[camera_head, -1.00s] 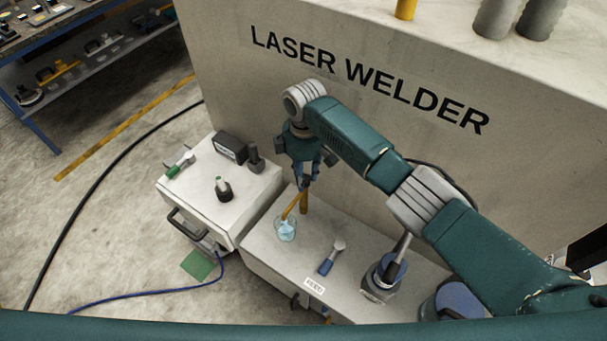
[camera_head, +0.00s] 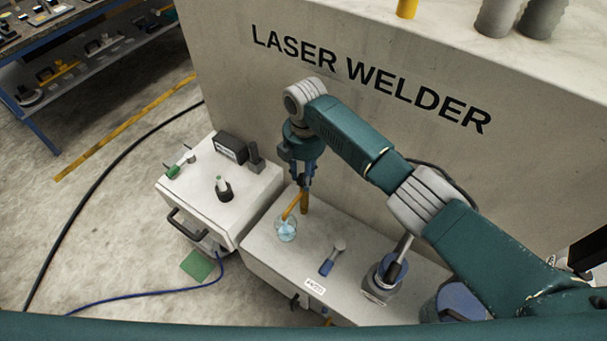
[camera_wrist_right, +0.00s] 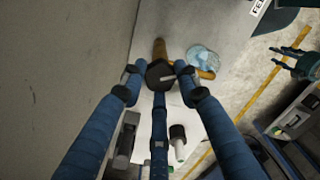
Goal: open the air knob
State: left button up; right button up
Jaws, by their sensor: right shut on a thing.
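A black knob with a pale line on top (camera_wrist_right: 160,75) sits above a yellow pipe (camera_wrist_right: 160,48), taken as the air knob. My right gripper (camera_wrist_right: 160,74) has its blue fingers shut on this knob from both sides. In the head view the right gripper (camera_head: 305,184) points down at the top of the yellow pipe (camera_head: 304,203), and it hides the knob. My left gripper (camera_wrist_right: 280,60) shows at the right of the wrist view, away from the knob, with its fingers apart. It is not in the head view.
A blue-handled tool (camera_head: 331,260) lies nearby. The laser welder wall (camera_head: 250,75) rises close behind. A white box (camera_head: 215,182) stands at left.

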jog(key=shift+d, duration=0.4)
jog(key=o, duration=0.9)
jog(key=shift+w, duration=0.1)
jog(key=shift+o, duration=1.3)
jog(key=shift+d, duration=0.1)
jog(key=shift+r, duration=0.3)
notch_tip(320, 180, up, 11)
jog(key=shift+r, duration=0.2)
